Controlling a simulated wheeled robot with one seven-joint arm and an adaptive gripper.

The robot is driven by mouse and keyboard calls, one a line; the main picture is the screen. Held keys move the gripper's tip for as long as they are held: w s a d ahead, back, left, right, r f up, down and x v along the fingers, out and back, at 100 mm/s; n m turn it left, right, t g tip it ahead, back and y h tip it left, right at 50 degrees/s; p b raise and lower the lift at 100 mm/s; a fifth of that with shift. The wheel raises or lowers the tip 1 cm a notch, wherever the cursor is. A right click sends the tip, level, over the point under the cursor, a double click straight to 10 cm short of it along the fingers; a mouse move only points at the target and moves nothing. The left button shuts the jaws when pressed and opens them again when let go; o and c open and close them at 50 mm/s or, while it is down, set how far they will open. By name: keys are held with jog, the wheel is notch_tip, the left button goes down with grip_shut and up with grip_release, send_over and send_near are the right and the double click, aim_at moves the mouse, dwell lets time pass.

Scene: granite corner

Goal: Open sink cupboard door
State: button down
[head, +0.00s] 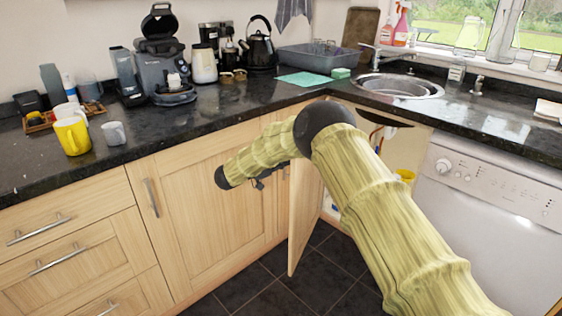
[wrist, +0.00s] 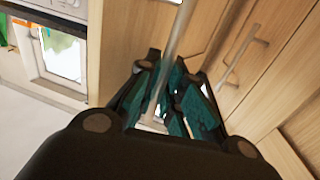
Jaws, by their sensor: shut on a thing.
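The sink cupboard door (head: 305,215) is light wood and stands swung out from its frame below the sink (head: 398,86). The open cupboard (head: 402,150) shows to its right, with pipes and a yellow item inside. My gripper (head: 265,180) is at the door's outer face, mostly hidden behind my wrist. In the wrist view my gripper (wrist: 172,95) has its dark teal fingers closed around the door's metal bar handle (wrist: 178,40). The fingers' exact contact is partly hidden by the gripper body.
A closed cupboard door (head: 200,205) with a bar handle stands left of the open door, beside drawers (head: 65,250). A white dishwasher (head: 490,200) is on the right. The black counter (head: 225,110) runs above, holding kitchen items. The dark tiled floor (head: 265,295) in front is clear.

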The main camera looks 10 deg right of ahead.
jog(key=shift+w+d+r, duration=0.25)
jog(key=shift+r, duration=0.35)
jog(key=c, duration=1.5)
grip_release()
jog(key=shift+d+f, duration=0.1)
jog(key=shift+a+f, duration=0.1)
jog(key=shift+a, duration=0.15)
jog(key=v, duration=1.2)
jog(key=shift+a+f, duration=0.1)
jog(key=shift+f, duration=0.25)
jog(key=shift+c, duration=0.3)
